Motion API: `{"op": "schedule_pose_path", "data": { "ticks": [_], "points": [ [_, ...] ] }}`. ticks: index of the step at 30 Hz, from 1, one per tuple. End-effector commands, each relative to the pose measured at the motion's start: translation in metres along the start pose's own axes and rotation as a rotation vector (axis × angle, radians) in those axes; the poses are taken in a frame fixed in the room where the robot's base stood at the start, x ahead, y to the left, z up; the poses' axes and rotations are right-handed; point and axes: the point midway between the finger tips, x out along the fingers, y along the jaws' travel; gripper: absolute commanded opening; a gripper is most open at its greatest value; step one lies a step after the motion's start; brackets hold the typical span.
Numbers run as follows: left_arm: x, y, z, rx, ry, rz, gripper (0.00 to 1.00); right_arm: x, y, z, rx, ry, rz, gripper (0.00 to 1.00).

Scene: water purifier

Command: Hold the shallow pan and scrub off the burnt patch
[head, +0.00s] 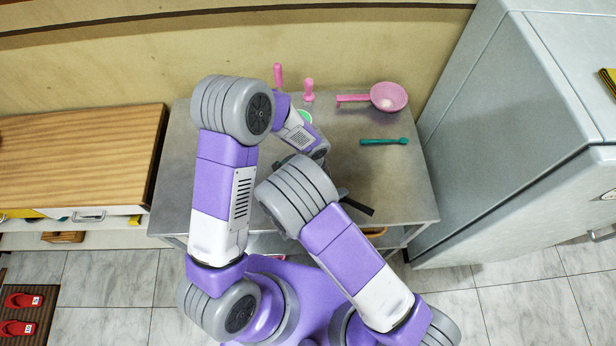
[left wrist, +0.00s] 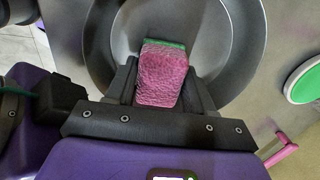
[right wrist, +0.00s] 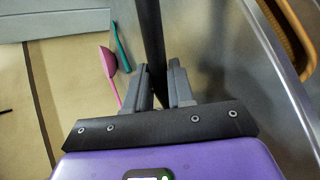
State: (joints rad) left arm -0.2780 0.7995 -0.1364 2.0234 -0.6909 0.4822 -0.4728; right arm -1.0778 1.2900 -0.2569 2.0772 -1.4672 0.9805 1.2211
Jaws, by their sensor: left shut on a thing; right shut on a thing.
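The dark grey shallow pan (left wrist: 226,45) fills the upper part of the left wrist view. My left gripper (left wrist: 160,82) is shut on a pink and green sponge (left wrist: 163,75), over the inside of the pan. Whether the sponge touches the pan floor I cannot tell. No burnt patch is visible; the sponge and fingers cover part of the pan. My right gripper (right wrist: 161,88) is shut on the pan's dark handle (right wrist: 151,40), whose end (head: 357,207) shows in the head view. My arms hide most of the pan there.
On the metal table (head: 405,190) lie a pink ladle-like strainer (head: 388,97) and a teal utensil (head: 385,141). Two pink-handled things (head: 278,75) stand at the back, near a green-rimmed round item (head: 305,116). A grey fridge (head: 480,130) stands right, a wooden counter (head: 75,155) left.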

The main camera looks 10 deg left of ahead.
Motion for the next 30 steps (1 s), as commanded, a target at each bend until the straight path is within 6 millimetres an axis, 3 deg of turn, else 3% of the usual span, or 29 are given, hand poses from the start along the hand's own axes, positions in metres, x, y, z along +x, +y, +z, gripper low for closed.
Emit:
{"op": "schedule_pose_path", "data": {
  "ticks": [11, 21, 30],
  "points": [
    [0.005, 0.002, 0.001, 0.0, 0.0, 0.0, 0.28, 0.0, -0.003, 0.0, -0.005, 0.001, -0.006, 0.0],
    [0.003, 0.025, 0.016, 0.002, 0.0, 0.0, 0.28, 0.0, -0.003, 0.0, -0.005, 0.001, -0.006, 0.0],
    [0.008, 0.033, 0.021, 0.003, -0.004, 0.006, 0.28, 0.001, -0.002, 0.0, -0.004, 0.001, -0.005, 0.0]
  ]
}}
